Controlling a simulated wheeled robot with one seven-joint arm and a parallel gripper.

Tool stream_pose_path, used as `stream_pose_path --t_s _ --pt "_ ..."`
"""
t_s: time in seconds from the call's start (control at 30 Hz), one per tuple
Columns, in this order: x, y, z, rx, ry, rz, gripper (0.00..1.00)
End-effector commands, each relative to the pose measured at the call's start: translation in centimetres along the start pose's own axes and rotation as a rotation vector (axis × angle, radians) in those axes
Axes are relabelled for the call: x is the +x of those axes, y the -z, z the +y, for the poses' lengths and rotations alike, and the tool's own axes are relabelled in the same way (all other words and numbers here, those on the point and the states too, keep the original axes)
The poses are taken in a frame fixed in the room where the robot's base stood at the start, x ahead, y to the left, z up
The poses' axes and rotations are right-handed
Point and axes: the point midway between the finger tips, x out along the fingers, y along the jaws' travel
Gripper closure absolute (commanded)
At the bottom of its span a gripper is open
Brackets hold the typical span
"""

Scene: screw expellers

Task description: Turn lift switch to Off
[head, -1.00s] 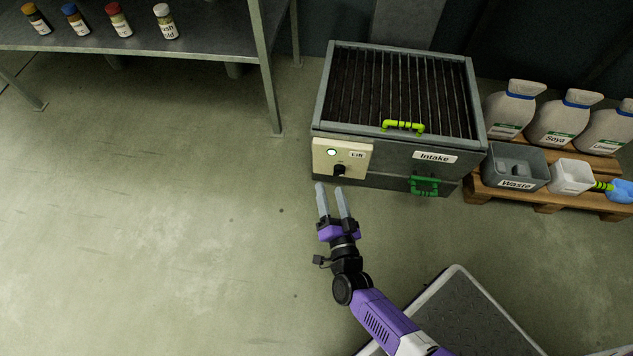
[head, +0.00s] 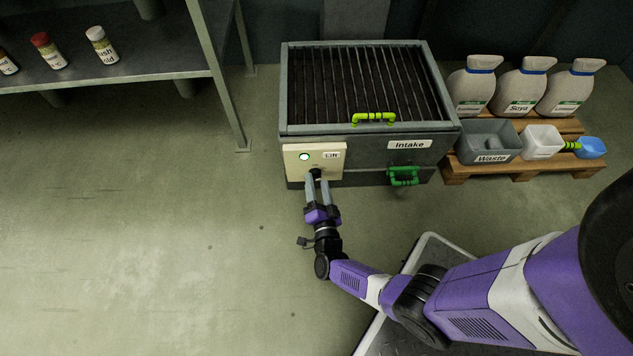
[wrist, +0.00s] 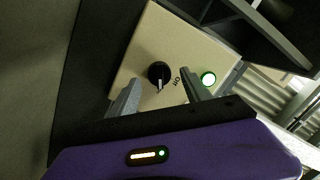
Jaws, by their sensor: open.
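The lift switch is a black rotary knob (wrist: 159,73) on a cream control panel (head: 301,164) at the front left of the intake box. In the head view the fingers partly hide the knob (head: 316,172).
The intake box (head: 432,157) has a grated top, a yellow-green handle (head: 374,118) and a green handle (head: 403,176). A pallet (head: 480,170) with jugs and a waste bin (head: 488,148) stands to the right. A metal shelf (head: 150,70) stands left. The floor at left is clear.

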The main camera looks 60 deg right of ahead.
Motion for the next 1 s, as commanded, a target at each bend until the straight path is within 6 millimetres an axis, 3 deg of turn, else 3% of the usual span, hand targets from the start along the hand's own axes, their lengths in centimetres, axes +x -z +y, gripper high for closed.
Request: stream_pose_path --t_s 0.17,0.43,0.73,1.0 --pt "1.19 0.01 0.07 -0.001 -0.001 0.001 0.44" --pt "1.28 0.00 0.04 -0.001 -0.001 -0.001 0.44" --pt "1.26 0.00 0.04 -0.001 0.000 -0.001 1.00" --pt "1.24 0.01 0.02 -0.024 -0.002 -0.003 1.00"
